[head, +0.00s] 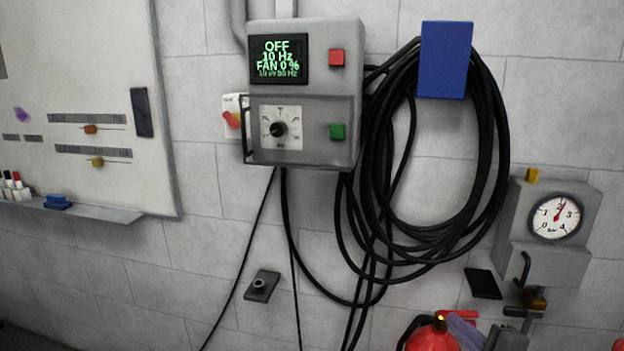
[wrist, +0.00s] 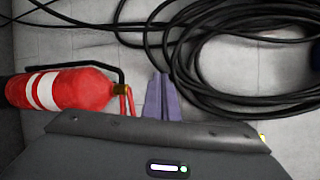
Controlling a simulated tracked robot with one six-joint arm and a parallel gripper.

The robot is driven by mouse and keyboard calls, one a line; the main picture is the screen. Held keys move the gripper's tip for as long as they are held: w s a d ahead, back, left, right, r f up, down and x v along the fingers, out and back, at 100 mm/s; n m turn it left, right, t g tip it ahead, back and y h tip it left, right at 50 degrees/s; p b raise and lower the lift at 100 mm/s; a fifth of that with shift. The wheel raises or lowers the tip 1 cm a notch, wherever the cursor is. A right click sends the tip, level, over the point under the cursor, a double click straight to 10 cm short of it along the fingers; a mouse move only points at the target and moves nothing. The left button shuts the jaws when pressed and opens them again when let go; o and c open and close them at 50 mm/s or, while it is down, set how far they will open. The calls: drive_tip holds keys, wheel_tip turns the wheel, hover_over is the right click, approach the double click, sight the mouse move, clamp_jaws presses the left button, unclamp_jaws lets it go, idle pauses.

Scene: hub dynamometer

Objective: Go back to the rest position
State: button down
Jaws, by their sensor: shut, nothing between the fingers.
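My gripper shows at the bottom right of the head view (head: 455,320), in front of the fire extinguisher's right side. Its lavender fingers are mostly cut off by the lower edge. In the wrist view, my gripper (wrist: 162,80) has its two fingers together and nothing is between them. They point toward the wall and the black cables. My dark wrist housing fills the bottom of that view.
A red fire extinguisher (head: 432,338) is close by and also shows in the wrist view (wrist: 75,90). Coiled black cables (head: 492,140) hang from a blue holder (head: 445,60). A grey control box (head: 305,93) reads OFF. A gauge box (head: 548,262) is at right.

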drive_tip(key=s+a+f+n+g+y, duration=0.2)
drive_tip(key=s+a+n+g, duration=0.35)
drive_tip(key=a, duration=0.25)
drive_tip(key=s+a+f+n+g+y, duration=0.2)
drive_tip(key=s+a+n+g, duration=0.25)
drive_tip(key=s+a, duration=0.3)
drive_tip(key=s+r+n+h, duration=0.6)
drive_tip(key=r+n, duration=0.2)
drive_tip(key=n, duration=0.1)
drive_tip(key=shift+s+a+r, duration=0.25)
drive_tip(key=shift+a+r, duration=0.1)
drive_tip(key=shift+a, duration=0.05)
idle(0.6)
